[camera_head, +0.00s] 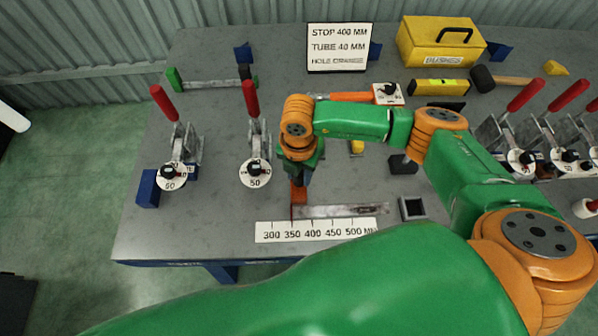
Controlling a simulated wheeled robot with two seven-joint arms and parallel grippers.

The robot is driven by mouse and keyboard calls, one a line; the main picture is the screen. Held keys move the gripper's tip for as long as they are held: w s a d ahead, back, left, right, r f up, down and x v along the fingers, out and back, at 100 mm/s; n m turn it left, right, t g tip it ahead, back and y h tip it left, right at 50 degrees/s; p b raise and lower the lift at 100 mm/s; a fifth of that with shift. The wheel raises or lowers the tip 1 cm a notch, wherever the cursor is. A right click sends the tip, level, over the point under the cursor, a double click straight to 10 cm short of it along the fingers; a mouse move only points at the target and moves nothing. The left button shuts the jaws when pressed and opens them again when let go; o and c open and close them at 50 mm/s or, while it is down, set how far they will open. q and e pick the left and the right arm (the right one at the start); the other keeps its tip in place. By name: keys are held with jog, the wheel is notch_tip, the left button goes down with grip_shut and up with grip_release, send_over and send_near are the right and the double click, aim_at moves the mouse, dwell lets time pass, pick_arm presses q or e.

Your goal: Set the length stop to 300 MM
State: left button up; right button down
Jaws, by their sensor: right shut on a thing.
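The length stop is an orange-red block (299,196) on a steel rail (340,211) behind a white scale (315,230) marked 300 to 500 MM. A thin red pointer (291,213) at the block's left side stands about over the 350 mark. My right gripper (301,181) points down from above and is shut on the block; its fingertips are partly hidden by its own wrist. A sign (338,47) at the back reads STOP 400 MM, TUBE 40 MM. My left gripper is not in view.
Red-handled clamps with dials (255,172) stand left of my right gripper, and more (522,158) stand at the right. A yellow box (440,42), a level (440,87) and a mallet (483,78) lie at the back.

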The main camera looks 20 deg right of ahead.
jog(key=shift+r, duration=0.1)
dwell(0.7)
jog(key=shift+w+a+f+b, duration=0.15)
jog(key=shift+a+b, duration=0.2)
jog(key=shift+w+a+f+b, duration=0.1)
jog(key=shift+a+b, duration=0.25)
jog(key=shift+w+a+r, duration=0.1)
jog(key=shift+a, duration=0.25)
jog(key=shift+w+a+r, duration=0.1)
jog(key=shift+a+r, duration=0.05)
jog(key=shift+a, duration=0.1)
jog(key=c, duration=0.5)
grip_release()
